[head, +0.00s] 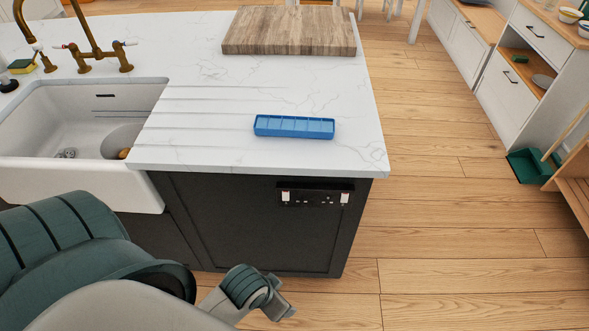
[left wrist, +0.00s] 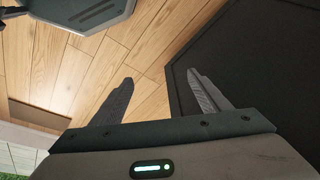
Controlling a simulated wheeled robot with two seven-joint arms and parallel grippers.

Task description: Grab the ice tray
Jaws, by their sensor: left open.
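The blue ice tray (head: 293,131) lies flat on the white marble counter (head: 215,140), near its front edge and right of the sink. It is long and narrow, with several compartments, and nothing touches it. My left arm comes in at the bottom left of the head view, below counter height. In the left wrist view my left gripper (left wrist: 159,76) is open, its two fingers apart with nothing between them. It is in front of the dark cabinet, over the wooden floor, away from the tray. My right gripper is not in view.
A white sink (head: 60,187) with a brass faucet (head: 92,52) is at the left. A wooden board (head: 290,30) lies at the counter's back. A dark cabinet (head: 240,235) is under the counter. Floor is clear to the right; a green dustpan (head: 528,167) lies beyond.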

